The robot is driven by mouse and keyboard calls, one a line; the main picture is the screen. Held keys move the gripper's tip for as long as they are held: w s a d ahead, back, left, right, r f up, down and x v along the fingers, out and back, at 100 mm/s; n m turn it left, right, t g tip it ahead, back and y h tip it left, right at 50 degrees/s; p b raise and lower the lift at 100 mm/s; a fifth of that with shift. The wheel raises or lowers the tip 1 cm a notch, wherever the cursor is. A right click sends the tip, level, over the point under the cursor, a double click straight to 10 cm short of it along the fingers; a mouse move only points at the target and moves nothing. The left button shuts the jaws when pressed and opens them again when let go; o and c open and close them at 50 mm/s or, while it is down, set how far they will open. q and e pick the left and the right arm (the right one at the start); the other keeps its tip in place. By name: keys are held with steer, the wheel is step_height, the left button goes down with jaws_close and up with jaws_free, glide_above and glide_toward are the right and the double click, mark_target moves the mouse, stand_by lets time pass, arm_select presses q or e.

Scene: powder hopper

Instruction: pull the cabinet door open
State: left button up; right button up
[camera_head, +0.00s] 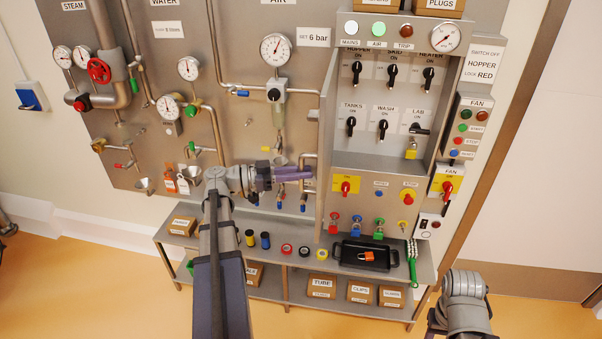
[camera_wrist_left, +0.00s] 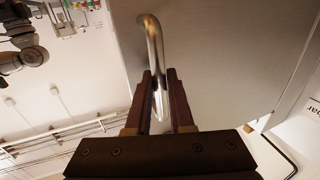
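The cabinet (camera_head: 449,110) is on the right of the wall panel in the head view, with its switches exposed. Its grey door (camera_head: 327,145) stands swung out at the cabinet's left side and shows nearly edge-on. A bent metal handle (camera_head: 308,157) is on the door's left-facing side. My left gripper (camera_head: 292,174) reaches it from the left. In the left wrist view the handle (camera_wrist_left: 153,45) runs down between the two dark fingers, which close around it; the door face (camera_wrist_left: 215,65) fills the area behind. My right gripper is out of view; only part of that arm shows at lower right.
A shelf (camera_head: 225,225) below carries tape rolls, a black tray (camera_head: 365,257) with an orange padlock, and boxes underneath. Gauges, pipes and valves crowd the panel left of the door. The orange floor in front is mostly clear.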

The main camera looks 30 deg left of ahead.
arm_select(q)
steer(key=o, duration=0.4)
steer(key=shift+o, duration=0.2)
steer(key=v, duration=0.8)
stand_by(0.4)
